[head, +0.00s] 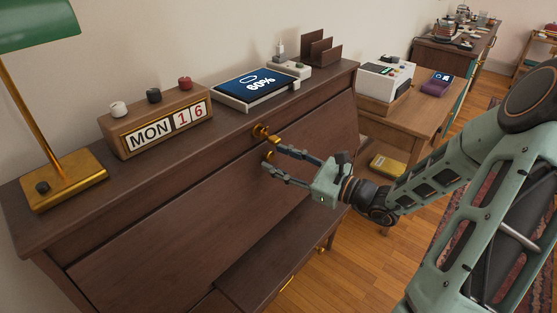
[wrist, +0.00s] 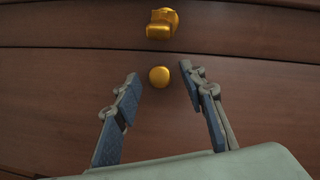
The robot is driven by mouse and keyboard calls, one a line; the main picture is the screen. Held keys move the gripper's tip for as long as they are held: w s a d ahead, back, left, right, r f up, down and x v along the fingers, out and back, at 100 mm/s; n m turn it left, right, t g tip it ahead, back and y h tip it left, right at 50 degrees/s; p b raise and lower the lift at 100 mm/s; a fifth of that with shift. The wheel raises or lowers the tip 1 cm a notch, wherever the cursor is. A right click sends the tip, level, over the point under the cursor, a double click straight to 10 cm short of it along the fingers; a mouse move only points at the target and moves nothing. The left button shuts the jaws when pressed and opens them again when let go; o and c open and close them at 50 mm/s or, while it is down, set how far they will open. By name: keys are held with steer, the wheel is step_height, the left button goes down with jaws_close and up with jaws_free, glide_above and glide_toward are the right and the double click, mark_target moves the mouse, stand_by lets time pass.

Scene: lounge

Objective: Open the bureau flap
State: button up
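The dark wooden bureau (head: 40,225) fills the left and middle of the head view. Its sloping front flap (head: 190,220) looks shut; it also shows in the wrist view (wrist: 60,85). A small round brass knob (wrist: 159,76) sits near the flap's upper edge. A larger brass fitting (wrist: 162,22) is just above it, on the strip over the flap, and shows in the head view (head: 261,131). My gripper (head: 272,158) is open at the flap. In the wrist view its fingers (wrist: 160,73) stand either side of the knob, with visible gaps.
On the bureau top stand a green lamp (head: 65,187), a calendar block (head: 157,122), a tablet reading 60% (head: 258,88) and a letter rack (head: 321,50). A side table (head: 425,108) with a white machine (head: 385,78) is to the right.

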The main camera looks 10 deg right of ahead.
steer(key=shift+w+a, duration=0.15)
steer(key=shift+c, duration=0.2)
jaws_close()
stand_by(0.3)
